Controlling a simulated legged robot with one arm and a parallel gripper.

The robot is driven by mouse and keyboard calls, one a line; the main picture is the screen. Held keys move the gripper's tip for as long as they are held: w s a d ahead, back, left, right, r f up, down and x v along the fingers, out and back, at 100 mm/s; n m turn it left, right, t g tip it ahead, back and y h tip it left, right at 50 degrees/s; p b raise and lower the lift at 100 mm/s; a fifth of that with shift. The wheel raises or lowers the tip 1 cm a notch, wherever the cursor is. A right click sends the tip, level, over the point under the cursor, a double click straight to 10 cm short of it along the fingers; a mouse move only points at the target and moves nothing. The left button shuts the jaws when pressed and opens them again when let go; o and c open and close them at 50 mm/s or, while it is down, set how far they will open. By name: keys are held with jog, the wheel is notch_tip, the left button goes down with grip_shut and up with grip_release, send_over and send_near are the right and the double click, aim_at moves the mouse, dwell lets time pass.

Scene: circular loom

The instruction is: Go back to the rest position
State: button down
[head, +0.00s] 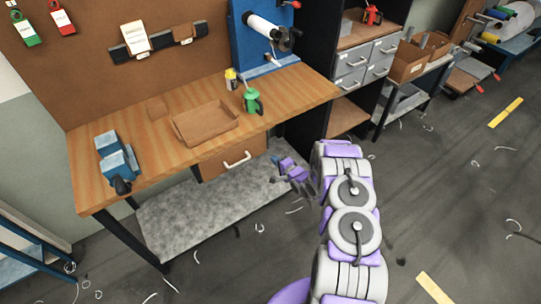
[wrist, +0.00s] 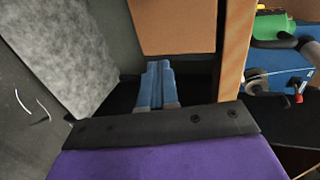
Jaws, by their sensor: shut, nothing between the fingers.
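My arm reaches forward from the bottom of the head view, and my purple gripper (head: 283,165) is low in front of the workbench, just right of its drawer. In the wrist view my gripper's two blue fingers (wrist: 156,82) lie side by side, shut and empty. The fingertips are small in the head view. The wrist view is tilted, with the bench's wooden edge (wrist: 236,45) to the right of the fingers and the grey lower shelf (wrist: 65,55) to the left.
Pale thread scraps litter the dark floor (head: 440,190), which is mostly open on the right.

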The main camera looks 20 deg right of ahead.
jog(key=s+d+r+n+g+h, duration=0.1)
jog(key=s+r+n+g+h, duration=0.4)
jog(key=r, duration=0.7)
jog(key=s+d+r+n+g+h, duration=0.1)
jog(key=s+d+r+n+g, duration=0.1)
jog(key=s+r, duration=0.65)
jog(key=s+a+r+n+g, duration=0.2)
jog(key=s+a+r, duration=0.3)
jog(key=s, duration=0.8)
jog(key=s+a+r+n+g+y, duration=0.1)
jog(key=s+a+r+n+g, duration=0.2)
jog(key=s, duration=1)
jog(key=s+a+r+n+g+y+b, duration=0.1)
jog(key=s+a+r+n+g, duration=0.2)
jog(key=s+a+r, duration=0.6)
jog(key=s+r, duration=0.1)
jog(key=s, duration=0.4)
jog(key=shift+r+g, duration=0.3)
jog(key=shift+g, duration=0.1)
